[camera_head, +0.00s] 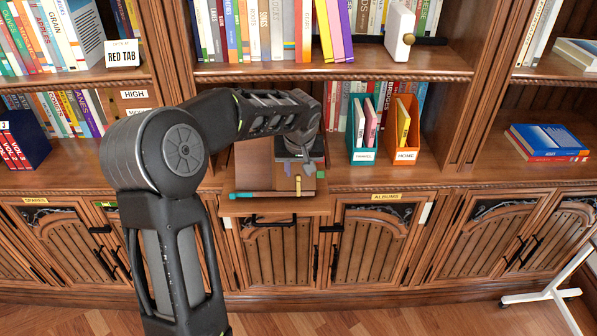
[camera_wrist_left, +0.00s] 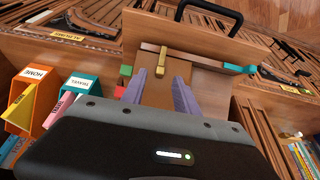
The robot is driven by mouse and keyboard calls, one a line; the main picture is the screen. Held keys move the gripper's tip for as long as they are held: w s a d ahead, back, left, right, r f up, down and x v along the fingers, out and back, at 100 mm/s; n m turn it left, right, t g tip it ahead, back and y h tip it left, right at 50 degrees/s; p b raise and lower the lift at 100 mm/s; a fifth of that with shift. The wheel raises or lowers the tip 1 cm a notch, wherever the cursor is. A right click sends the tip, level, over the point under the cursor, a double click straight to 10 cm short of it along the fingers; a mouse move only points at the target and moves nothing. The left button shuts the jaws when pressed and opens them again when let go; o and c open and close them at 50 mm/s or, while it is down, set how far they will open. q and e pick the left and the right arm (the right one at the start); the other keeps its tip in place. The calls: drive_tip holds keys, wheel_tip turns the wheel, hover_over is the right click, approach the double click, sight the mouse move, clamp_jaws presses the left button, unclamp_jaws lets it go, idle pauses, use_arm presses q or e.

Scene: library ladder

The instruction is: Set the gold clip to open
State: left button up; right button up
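The gold clip (camera_head: 298,186) is a small upright gold strip at the front of a brown wooden box (camera_head: 253,168) on the pulled-out shelf board. My left gripper (camera_head: 297,168) hangs just behind and above the clip, fingers pointing down. My right gripper is not in view.
A teal file box (camera_head: 362,145) and an orange file box (camera_head: 405,150) stand right of the arm. Book-filled shelves are above, and cupboard doors (camera_head: 375,245) with black handles are below.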

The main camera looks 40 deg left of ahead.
sight(298, 176)
use_arm(q)
drive_tip(key=shift+x, duration=1.6)
drive_tip(key=shift+c, duration=0.4)
clamp_jaws()
